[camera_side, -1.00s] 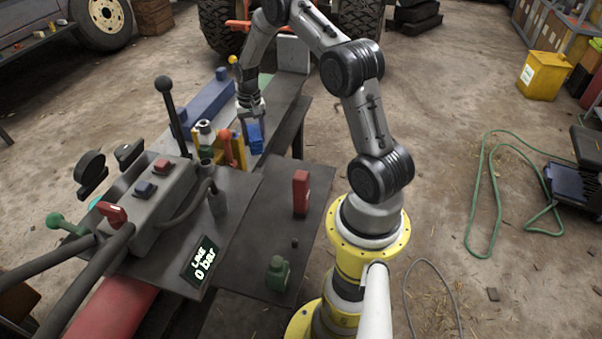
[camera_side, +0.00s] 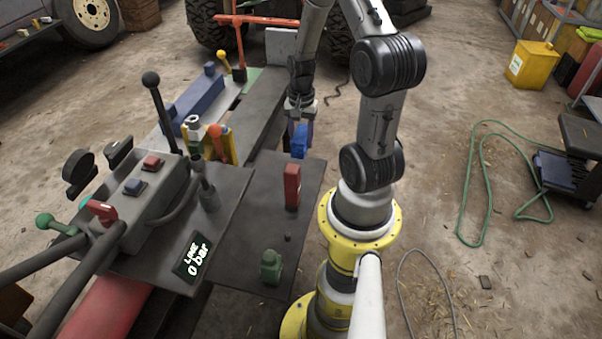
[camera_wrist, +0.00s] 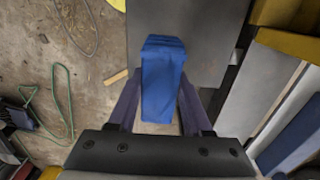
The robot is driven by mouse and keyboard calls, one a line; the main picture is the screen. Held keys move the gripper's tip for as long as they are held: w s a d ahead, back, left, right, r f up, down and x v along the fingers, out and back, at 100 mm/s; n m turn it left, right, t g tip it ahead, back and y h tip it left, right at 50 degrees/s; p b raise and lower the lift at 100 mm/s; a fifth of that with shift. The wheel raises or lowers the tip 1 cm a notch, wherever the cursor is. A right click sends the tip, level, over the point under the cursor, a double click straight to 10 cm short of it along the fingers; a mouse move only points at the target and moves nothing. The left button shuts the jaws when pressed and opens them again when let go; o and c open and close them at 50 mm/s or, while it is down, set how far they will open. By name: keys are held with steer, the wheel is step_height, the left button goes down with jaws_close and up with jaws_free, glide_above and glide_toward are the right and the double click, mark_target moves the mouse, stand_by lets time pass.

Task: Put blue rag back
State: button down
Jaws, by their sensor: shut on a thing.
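The blue rag (camera_side: 300,141) is a small folded blue block hanging upright in my gripper (camera_side: 300,122). The gripper points down and is shut on the rag, above the far edge of the dark side table (camera_side: 237,262). In the wrist view the rag (camera_wrist: 162,80) sits between the two fingers (camera_wrist: 158,108), with the grey table top (camera_wrist: 212,30) beyond it. I cannot tell whether the rag touches the table.
On the side table stand a red block (camera_side: 292,186) and a green object (camera_side: 271,267). To the left are the control box (camera_side: 140,205) with a tall black-knobbed lever (camera_side: 160,115), and a yellow bracket (camera_side: 222,147). The table between the red and green objects is mostly clear.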

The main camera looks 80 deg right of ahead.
steer(key=shift+f, duration=0.1)
step_height(320, 180, down, 9)
steer(key=shift+f, duration=0.2)
stand_by(0.5)
steer(key=shift+f, duration=0.15)
steer(key=shift+c, duration=1.7)
jaws_free()
